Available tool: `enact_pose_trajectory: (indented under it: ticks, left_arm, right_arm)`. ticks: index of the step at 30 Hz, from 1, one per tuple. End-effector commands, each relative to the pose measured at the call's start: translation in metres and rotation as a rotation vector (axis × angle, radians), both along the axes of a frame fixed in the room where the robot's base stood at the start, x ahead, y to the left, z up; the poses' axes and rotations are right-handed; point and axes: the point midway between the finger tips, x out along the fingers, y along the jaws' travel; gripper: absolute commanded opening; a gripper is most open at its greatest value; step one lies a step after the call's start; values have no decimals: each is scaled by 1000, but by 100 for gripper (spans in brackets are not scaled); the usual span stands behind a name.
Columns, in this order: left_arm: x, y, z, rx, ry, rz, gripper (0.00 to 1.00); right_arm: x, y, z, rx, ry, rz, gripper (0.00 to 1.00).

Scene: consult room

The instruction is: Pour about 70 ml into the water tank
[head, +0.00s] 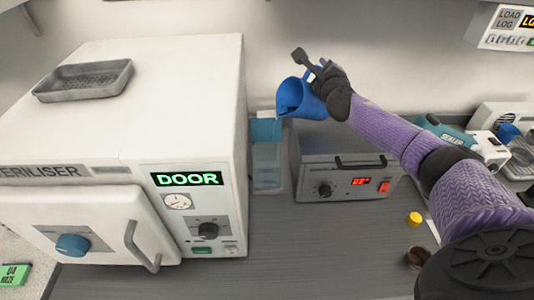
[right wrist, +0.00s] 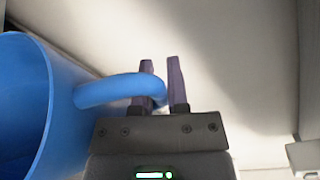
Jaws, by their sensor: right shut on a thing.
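A blue jug (head: 291,98) is tilted, its mouth towards the left, above the water tank (head: 267,172). The tank is a clear, bluish upright container in the gap right of the steriliser. My right gripper (head: 318,70) is shut on the jug's handle. In the right wrist view the jug (right wrist: 22,110) is at the left, and its handle reaches between the fingers of the gripper (right wrist: 161,80). A thin pale line shows under the jug's lip; I cannot tell whether it is water. The level in the tank is unclear. My left gripper is not in view.
The white steriliser (head: 150,110) stands close left of the tank, with a metal tray (head: 84,80) on top. A grey unit with a red display (head: 343,170) stands close right. A yellow cap (head: 414,219) and a small dark cup (head: 417,258) are on the counter.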

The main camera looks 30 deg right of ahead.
Motion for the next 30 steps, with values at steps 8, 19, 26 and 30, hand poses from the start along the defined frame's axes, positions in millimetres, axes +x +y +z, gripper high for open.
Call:
enact_pose_trajectory:
  ticks: [8, 19, 26, 30]
  left_arm:
    - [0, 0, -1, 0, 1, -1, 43]
    - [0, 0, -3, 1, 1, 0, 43]
    - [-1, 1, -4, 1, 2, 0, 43]
    - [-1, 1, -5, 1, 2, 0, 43]
  right_arm:
    - [0, 1, 1, -12, -1, 0, 0]
    - [0, 2, 2, -22, -1, -1, 0]
    - [0, 2, 2, -30, 0, -1, 0]
    - [0, 3, 2, -35, 0, -1, 0]
